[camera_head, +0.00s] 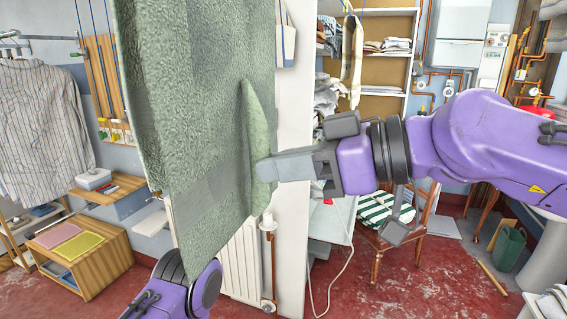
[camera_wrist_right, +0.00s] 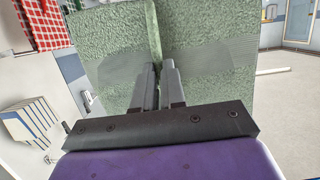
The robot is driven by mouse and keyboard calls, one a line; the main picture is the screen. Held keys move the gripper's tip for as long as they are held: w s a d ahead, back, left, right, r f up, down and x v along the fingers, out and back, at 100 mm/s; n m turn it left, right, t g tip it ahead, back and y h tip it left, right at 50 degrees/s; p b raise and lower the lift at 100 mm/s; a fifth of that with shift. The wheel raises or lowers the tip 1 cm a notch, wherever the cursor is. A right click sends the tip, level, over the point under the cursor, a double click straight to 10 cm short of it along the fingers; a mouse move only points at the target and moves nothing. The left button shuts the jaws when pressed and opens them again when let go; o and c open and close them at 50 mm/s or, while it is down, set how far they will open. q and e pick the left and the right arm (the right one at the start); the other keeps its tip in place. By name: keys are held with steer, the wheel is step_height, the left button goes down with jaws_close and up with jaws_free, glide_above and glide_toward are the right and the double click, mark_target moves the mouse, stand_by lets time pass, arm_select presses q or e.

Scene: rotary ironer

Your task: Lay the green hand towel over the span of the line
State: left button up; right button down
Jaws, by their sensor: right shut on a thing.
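The green hand towel (camera_head: 205,90) hangs as a long sheet close in front of me in the head view, its top edge out of the picture. My right gripper (camera_head: 268,168) comes in from the right and is shut on the towel's right side, where a fold stands out. In the right wrist view its two fingers (camera_wrist_right: 157,75) are close together at a crease in the towel (camera_wrist_right: 110,70). My left arm shows at the bottom of the head view, but its gripper does not show. I cannot make out the line's span over the towel.
A striped shirt (camera_head: 40,125) hangs at the left above a wooden crate (camera_head: 85,262). A white radiator (camera_head: 241,262) and a pale wall edge (camera_head: 295,130) stand behind the towel. A wooden chair (camera_head: 375,240) with a green-striped cloth stands behind my right arm.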

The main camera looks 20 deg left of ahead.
steer(key=shift+f, duration=0.15)
steer(key=c, duration=1.1)
jaws_free()
